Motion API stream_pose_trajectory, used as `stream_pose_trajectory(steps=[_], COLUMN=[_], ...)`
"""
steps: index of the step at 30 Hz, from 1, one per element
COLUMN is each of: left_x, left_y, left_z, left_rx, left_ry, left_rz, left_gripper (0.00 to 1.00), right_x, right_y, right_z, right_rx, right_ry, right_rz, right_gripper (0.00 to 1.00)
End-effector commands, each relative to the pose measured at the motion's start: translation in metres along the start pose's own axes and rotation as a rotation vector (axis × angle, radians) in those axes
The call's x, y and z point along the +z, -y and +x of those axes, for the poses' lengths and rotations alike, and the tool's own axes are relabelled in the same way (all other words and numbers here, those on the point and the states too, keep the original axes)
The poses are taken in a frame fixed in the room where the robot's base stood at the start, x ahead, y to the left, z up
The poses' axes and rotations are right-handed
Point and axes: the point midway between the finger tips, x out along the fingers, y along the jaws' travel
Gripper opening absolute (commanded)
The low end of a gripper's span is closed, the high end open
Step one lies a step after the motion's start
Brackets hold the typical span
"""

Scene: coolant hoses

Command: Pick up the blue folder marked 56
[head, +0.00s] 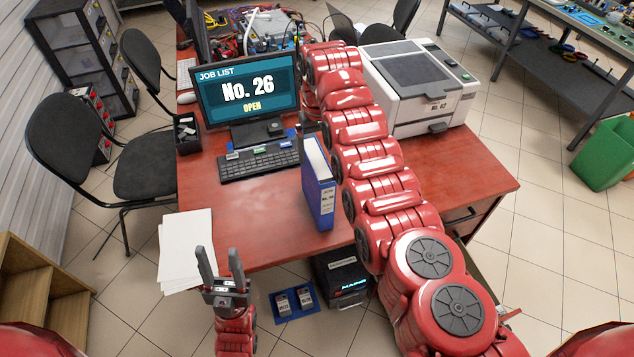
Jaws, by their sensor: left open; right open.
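A blue folder (318,190) stands upright on the red-brown desk, its labelled spine facing me near the front edge. The number on its label is too small to read surely. My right arm reaches over the desk just right of the folder and covers part of that side. My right gripper (309,128) is mostly hidden behind its own arm; a dark part of it shows just beyond the folder's top, and I cannot tell if it touches. My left gripper (220,258) is open and empty, pointing up at the desk's front edge, left of the folder.
A monitor (246,92) reading "No. 26 OPEN" and a keyboard (258,163) stand behind the folder. A white printer (425,85) is at the right. White papers (186,245) overhang the front left edge. The desk left of the folder is clear.

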Motion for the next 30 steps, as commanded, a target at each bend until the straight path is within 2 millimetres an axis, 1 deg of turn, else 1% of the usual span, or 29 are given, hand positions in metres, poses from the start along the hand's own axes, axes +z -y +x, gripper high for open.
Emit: stream_pose_trajectory(steps=[1, 5, 8, 11, 12, 13, 18, 27, 28, 30], left_x=[-0.001, -0.001, -0.003, -0.005, -0.005, -0.005, -0.004, -0.004, -0.004, -0.004], left_y=[0.0, 0.0, 0.001, 0.002, 0.002, 0.001, 0.001, 0.001, 0.001, 0.001], left_z=[0.005, 0.007, 0.017, 0.031, 0.03, 0.027, 0.026, 0.026, 0.026, 0.026], left_rx=[0.0, 0.0, 0.0, 0.0, 0.0, 0.0, 0.0, 0.0, 0.0, 0.0], left_ry=[0.0, 0.0, 0.0, 0.0, 0.0, 0.0, 0.0, 0.0, 0.0, 0.0], left_rz=[0.0, 0.0, 0.0, 0.0, 0.0, 0.0, 0.0, 0.0, 0.0, 0.0], left_gripper=[0.5, 0.5, 0.5, 0.5, 0.5, 0.5, 0.5, 0.5, 0.5, 0.5], right_x=[0.0, 0.0, 0.001, 0.001, 0.0, 0.0, -0.001, -0.001, -0.002, -0.001], right_y=[0.0, 0.0, 0.001, 0.003, 0.003, 0.003, 0.003, 0.003, 0.002, 0.002], right_z=[0.003, 0.01, 0.018, 0.033, 0.043, 0.048, 0.059, 0.063, 0.063, 0.063], right_rx=[0.0, 0.0, 0.0, 0.0, 0.0, 0.0, 0.001, 0.001, 0.001, 0.001], right_ry=[0.001, -0.002, 0.004, 0.006, 0.003, 0.002, -0.001, -0.003, -0.003, -0.002], right_rz=[0.0, 0.0, -0.001, -0.002, -0.002, -0.001, -0.001, -0.001, -0.001, -0.001], right_gripper=[0.91, 0.91, 0.91, 0.91, 0.91, 0.91, 0.91, 0.91, 0.89, 0.77])
